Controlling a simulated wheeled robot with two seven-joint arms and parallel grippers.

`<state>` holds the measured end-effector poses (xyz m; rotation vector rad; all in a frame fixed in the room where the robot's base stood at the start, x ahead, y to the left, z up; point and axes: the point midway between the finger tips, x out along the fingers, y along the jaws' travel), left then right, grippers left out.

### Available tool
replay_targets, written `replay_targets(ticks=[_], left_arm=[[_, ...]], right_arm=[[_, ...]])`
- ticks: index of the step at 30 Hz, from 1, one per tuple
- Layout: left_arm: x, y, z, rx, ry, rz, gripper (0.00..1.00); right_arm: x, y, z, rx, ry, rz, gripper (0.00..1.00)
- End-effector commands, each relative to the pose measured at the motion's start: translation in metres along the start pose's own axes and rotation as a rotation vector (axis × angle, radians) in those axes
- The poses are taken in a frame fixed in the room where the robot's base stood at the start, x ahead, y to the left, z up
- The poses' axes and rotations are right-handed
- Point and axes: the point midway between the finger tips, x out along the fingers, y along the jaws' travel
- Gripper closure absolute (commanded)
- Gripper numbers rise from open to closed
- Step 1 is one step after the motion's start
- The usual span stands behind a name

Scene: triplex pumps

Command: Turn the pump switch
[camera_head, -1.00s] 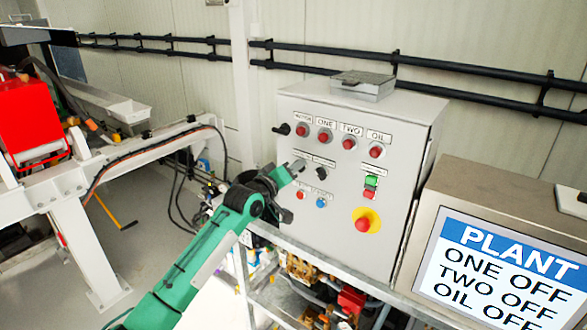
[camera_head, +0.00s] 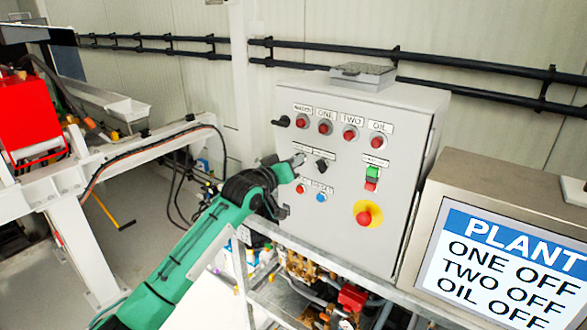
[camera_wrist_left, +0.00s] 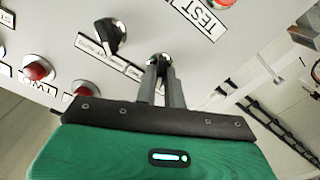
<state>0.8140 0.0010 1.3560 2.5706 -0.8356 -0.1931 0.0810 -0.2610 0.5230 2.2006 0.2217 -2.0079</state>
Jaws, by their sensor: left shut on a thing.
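The grey control box (camera_head: 345,225) has a row of red lamps at its top and two small rotary switches at mid height. My left gripper (camera_head: 297,161) reaches the left one of these from the lower left. In the left wrist view its two narrow fingers (camera_wrist_left: 163,72) are shut on a small metallic switch knob (camera_wrist_left: 161,59), mostly hidden between them. The other switch, a black knob (camera_head: 321,166), is free just to the right; it also shows in the left wrist view (camera_wrist_left: 108,36). My right gripper is not in view.
A red emergency button on a yellow disc (camera_head: 364,217) and a green and red push-button pair (camera_head: 372,178) are on the same panel. A screen (camera_head: 505,262) at right reads PLANT, ONE OFF, TWO OFF, OIL OFF. A metal rail (camera_head: 320,262) runs below the box.

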Motion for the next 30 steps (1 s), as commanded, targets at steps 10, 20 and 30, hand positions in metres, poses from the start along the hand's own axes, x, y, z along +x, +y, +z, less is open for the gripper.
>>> replay_targets(ticks=[10, 20, 30], left_arm=[[0.000, -0.001, 0.003, 0.332, 0.000, -0.001, 1.00], [0.000, 0.001, 0.002, 0.646, 0.000, -0.001, 1.00], [0.000, 0.003, 0.001, 0.952, 0.000, 0.000, 1.00]], right_arm=[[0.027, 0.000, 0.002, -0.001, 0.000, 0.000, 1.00], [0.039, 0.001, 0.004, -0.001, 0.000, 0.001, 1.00], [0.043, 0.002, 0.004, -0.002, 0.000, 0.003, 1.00]])
